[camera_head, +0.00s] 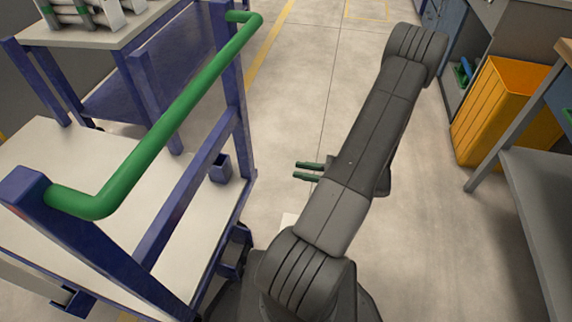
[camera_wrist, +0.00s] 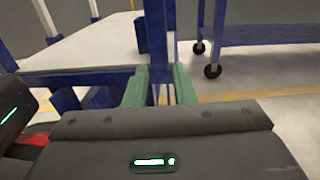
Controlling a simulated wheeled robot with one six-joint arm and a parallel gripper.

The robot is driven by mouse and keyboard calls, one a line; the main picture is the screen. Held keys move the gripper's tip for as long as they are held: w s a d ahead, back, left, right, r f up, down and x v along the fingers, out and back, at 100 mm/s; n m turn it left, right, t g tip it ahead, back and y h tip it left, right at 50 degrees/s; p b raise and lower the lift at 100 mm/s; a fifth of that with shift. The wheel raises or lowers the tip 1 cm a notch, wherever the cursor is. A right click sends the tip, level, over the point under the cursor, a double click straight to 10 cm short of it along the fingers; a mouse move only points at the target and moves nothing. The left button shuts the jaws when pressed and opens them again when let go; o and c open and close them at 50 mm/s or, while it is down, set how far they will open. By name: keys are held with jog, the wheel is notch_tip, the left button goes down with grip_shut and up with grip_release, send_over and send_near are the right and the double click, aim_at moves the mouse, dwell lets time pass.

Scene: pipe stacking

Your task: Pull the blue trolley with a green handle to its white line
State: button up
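The blue trolley (camera_head: 236,130) with a green handle (camera_head: 165,125) stands at the left of the head view. It has a pale deck (camera_head: 60,150). In the wrist view its blue post (camera_wrist: 159,40) shows beyond and between my fingers. My gripper (camera_head: 308,172) is to the right of the trolley, with a gap of floor between them. Its two green fingers (camera_wrist: 160,86) are apart and hold nothing. A small white patch (camera_head: 288,220) on the floor shows beside my arm; I cannot tell if it is the white line.
A second blue table (camera_head: 140,30) carrying pipes (camera_head: 85,15) stands behind the trolley. Its wheels (camera_wrist: 212,71) show in the wrist view. An orange bin (camera_head: 500,110) and a grey bench (camera_head: 545,200) are at the right. The floor (camera_head: 310,80) beyond my arm is clear.

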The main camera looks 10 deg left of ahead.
jog(key=d, duration=0.5)
jog(key=shift+s+d+p, duration=0.25)
jog(key=shift+d+p, duration=0.05)
jog(key=shift+p, duration=0.1)
